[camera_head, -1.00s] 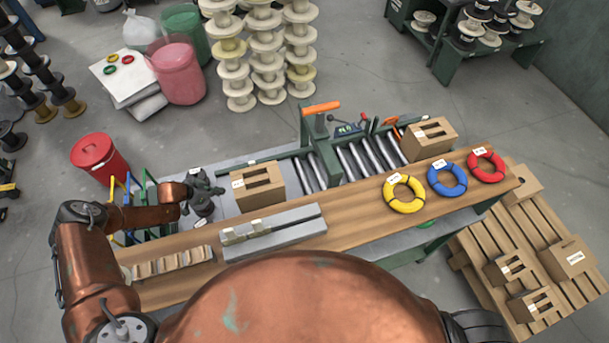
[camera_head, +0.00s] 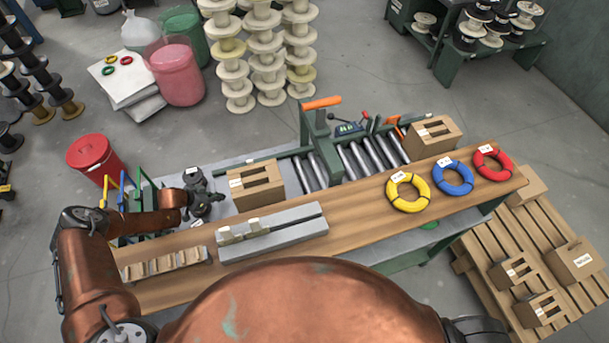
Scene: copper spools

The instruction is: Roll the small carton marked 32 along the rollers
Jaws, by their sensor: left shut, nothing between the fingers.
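One open-topped brown carton (camera_head: 256,186) stands at the left end of the rollers (camera_head: 368,156), its left face towards my left gripper. Another carton (camera_head: 433,138) stands at the right end of the rollers, beyond the green frame. Both carry small white labels; I cannot read a 32 on either. My left gripper (camera_head: 214,203) is dark, shut and empty, just left of the left carton. I cannot tell whether it touches the carton. My right gripper is not in view.
A green frame with an orange bar (camera_head: 322,103) spans the rollers. A grey grooved block (camera_head: 272,239) and yellow (camera_head: 408,191), blue (camera_head: 453,177) and red (camera_head: 493,163) coils lie on the wooden bench. A pallet (camera_head: 490,250) with several cartons stands at right.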

